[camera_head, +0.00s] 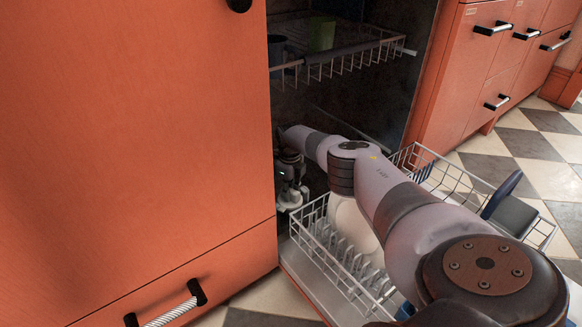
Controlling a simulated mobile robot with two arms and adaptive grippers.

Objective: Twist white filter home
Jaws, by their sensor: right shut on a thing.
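My right gripper (289,178) reaches down inside the open dishwasher, just past the edge of the orange cabinet panel. It is shut on the white filter (289,202), a small pale piece low at the dishwasher's left side. The gripper's fingers and the panel edge hide much of the filter, and its seat cannot be made out. My left gripper is not in view.
The lower rack (330,262) is pulled out, holding a white rounded dish (352,228) and dark items (510,212) at right. The upper rack (345,62) holds a green cup (321,34). An orange panel (140,130) closes off the left. Checkered floor (540,160) is clear at right.

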